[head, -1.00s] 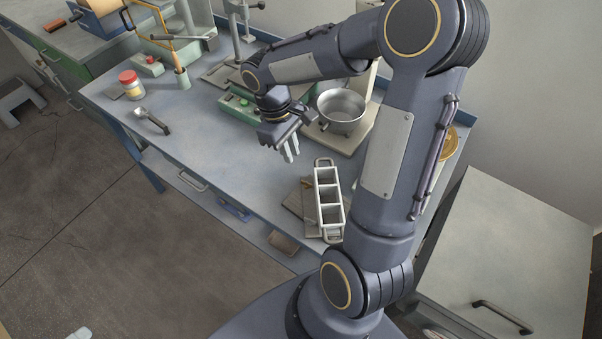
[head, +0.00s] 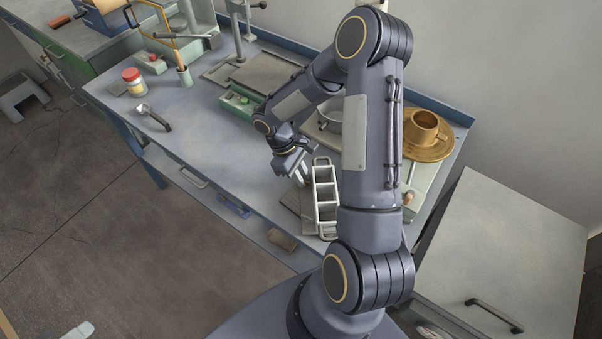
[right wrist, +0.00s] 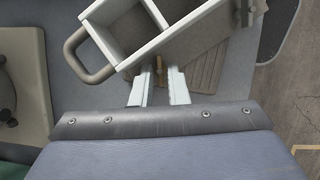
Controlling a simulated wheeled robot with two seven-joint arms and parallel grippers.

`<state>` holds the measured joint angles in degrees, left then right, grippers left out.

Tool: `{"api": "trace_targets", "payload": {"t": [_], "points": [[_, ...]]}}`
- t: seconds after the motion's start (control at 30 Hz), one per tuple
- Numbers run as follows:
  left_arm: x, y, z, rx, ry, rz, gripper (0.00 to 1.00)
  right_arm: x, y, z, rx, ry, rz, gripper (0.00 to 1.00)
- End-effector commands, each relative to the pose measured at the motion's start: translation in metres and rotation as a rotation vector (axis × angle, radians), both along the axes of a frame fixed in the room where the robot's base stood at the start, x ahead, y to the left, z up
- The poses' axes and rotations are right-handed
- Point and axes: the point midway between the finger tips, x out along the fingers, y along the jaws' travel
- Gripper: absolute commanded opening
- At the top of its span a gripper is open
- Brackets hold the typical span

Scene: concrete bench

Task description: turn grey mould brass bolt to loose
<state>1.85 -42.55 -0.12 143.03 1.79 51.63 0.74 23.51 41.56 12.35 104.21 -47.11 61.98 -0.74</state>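The grey mould (head: 326,200) is a long frame with several open compartments and a looped handle at each end. It sits on a flat board (head: 288,199) near the bench's front edge. My right gripper (head: 302,180) is beside the mould's left side, fingers pointing down at it. In the right wrist view the two pale fingers (right wrist: 161,86) are apart. A small brass bolt (right wrist: 158,64) shows at the mould's wall (right wrist: 150,55), in line with the gap between the fingertips. I cannot tell whether either finger touches it. My left gripper is not in view.
A brass cup on a saucer (head: 433,152) stands right of my arm. A green box (head: 236,104), a red-lidded jar (head: 134,84) and a dark-handled tool (head: 154,118) lie farther left. The bench's middle left is clear.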

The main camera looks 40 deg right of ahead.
Motion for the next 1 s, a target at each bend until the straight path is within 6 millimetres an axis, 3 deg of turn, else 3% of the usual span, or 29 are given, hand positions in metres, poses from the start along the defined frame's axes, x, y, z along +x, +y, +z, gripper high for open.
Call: {"api": "trace_targets", "payload": {"t": [0.2,0.33,0.73,1.0], "points": [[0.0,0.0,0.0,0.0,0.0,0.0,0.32,0.0,0.0,-0.001,0.0,0.0,-0.001,0.14],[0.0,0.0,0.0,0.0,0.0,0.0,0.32,0.0,0.0,0.0,0.0,0.0,-0.001,0.0],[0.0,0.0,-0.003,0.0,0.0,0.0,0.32,0.0,0.001,-0.001,-0.001,-0.002,0.029,0.0],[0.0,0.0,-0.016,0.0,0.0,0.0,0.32,0.0,0.002,-0.002,-0.002,-0.004,0.178,0.0]]}}
